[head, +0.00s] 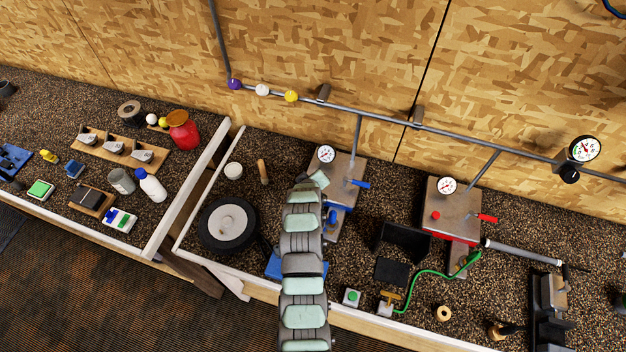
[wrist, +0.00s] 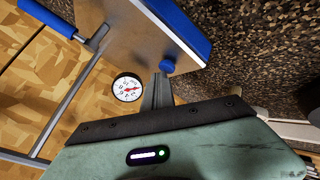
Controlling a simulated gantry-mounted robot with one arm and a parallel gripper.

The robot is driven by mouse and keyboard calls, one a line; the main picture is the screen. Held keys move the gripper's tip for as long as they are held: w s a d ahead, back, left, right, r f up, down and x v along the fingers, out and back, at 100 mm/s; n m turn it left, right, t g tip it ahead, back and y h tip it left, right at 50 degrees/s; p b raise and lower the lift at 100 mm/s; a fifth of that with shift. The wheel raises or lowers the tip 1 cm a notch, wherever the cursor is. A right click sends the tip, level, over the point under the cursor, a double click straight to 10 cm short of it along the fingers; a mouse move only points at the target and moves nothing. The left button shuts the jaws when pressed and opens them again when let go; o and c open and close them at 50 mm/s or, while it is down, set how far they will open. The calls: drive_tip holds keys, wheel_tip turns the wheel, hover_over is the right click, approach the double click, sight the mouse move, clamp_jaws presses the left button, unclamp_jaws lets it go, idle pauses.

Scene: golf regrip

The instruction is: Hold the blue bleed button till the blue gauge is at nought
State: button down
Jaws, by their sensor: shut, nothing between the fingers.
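The blue station (head: 345,168) is a metal block with a blue base. Its round white gauge (head: 326,153) also shows in the wrist view (wrist: 127,88), where a red needle lies across the dial; I cannot read its value surely. The round blue bleed button (wrist: 168,66) sticks out from the block's face in the wrist view. In the head view it is hidden by my arm. My gripper (wrist: 161,77) is shut and empty, its fingertips pointing at the button and very close to it. I cannot tell whether they touch it.
A blue lever (head: 360,184) sits on the block's right side. A similar red station (head: 453,208) with its own gauge (head: 446,185) stands to the right. A pipe runs along the wooden wall behind.

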idle(0.4)
drive_tip(key=shift+r+p, duration=0.35)
drive_tip(key=shift+r, duration=0.6)
drive_tip(key=shift+r+p, duration=0.9)
drive_tip(key=shift+r, duration=1.55)
